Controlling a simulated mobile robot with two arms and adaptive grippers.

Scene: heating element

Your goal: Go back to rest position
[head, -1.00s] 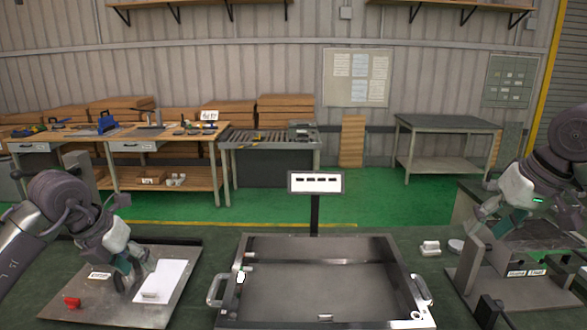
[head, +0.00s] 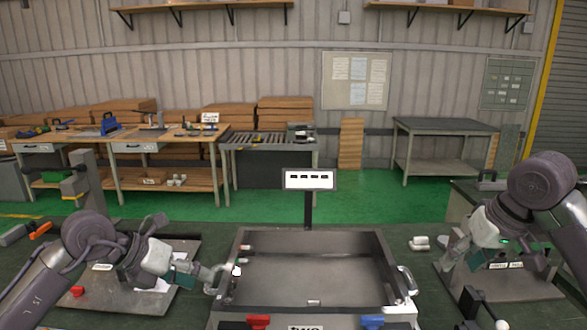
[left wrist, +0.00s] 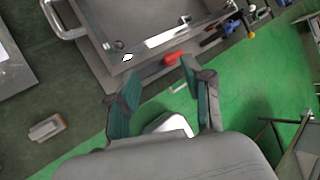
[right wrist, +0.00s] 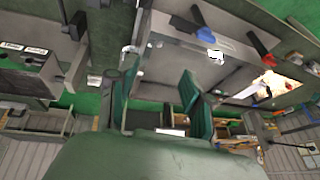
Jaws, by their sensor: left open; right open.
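My left gripper (head: 200,272) is open and empty beside the left handle of the metal tray (head: 238,285) in the head view. In the left wrist view its two fingers (left wrist: 160,95) stand apart with nothing between them, and the tray's corner shows beyond. No object is held.
A plate with a red part (head: 77,291) lies under my left arm. A red clamp (head: 258,321) and a blue clamp (head: 372,321) sit at the tray's front. A small white block (head: 419,243) lies right of the tray. A sign (head: 310,180) stands behind it.

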